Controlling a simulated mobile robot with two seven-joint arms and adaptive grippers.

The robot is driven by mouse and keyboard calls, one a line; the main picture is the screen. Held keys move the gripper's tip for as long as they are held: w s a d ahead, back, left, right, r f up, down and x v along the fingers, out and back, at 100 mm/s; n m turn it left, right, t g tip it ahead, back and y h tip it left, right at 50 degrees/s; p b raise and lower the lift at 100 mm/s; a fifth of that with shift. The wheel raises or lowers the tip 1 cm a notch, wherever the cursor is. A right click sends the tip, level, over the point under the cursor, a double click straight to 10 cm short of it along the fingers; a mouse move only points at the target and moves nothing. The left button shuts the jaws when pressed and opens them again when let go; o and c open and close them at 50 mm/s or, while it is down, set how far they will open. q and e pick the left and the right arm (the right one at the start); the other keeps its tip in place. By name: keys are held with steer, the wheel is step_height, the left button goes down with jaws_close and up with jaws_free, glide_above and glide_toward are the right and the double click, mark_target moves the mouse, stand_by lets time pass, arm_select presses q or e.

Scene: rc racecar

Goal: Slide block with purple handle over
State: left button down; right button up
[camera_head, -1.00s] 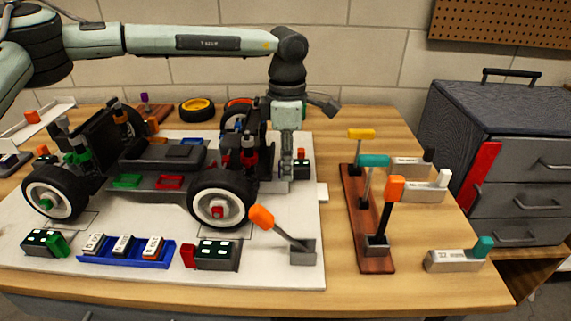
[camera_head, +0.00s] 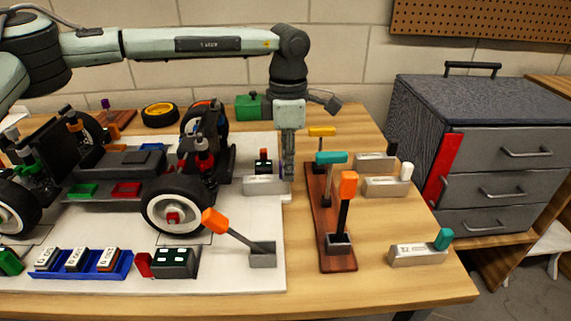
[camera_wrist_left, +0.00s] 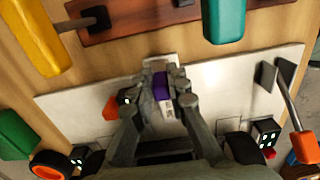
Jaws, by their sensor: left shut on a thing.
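The purple handle (camera_wrist_left: 160,86) sits between the fingers of my left gripper (camera_wrist_left: 162,80) in the wrist view, and the gripper is shut on it. In the head view my left gripper (camera_head: 287,174) points down at the right edge of the white board (camera_head: 225,280). The pale grey block (camera_head: 262,186) lies at the gripper's left side, near that edge. A sliver of the purple handle (camera_head: 281,168) shows beside the fingers. In the wrist view the block's labelled face (camera_wrist_left: 169,110) is partly hidden by the fingers. My right gripper is not in view.
A wooden rack (camera_head: 337,262) with yellow, teal and orange handled tools stands just right of the gripper. Several grey blocks, one teal-handled (camera_head: 418,254), lie farther right. The model car (camera_head: 120,185) is left. A grey drawer cabinet (camera_head: 480,150) stands beside the table.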

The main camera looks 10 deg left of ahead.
arm_select(q)
steer(key=c, duration=1.4)
jaws_free()
step_height(320, 180, up, 12)
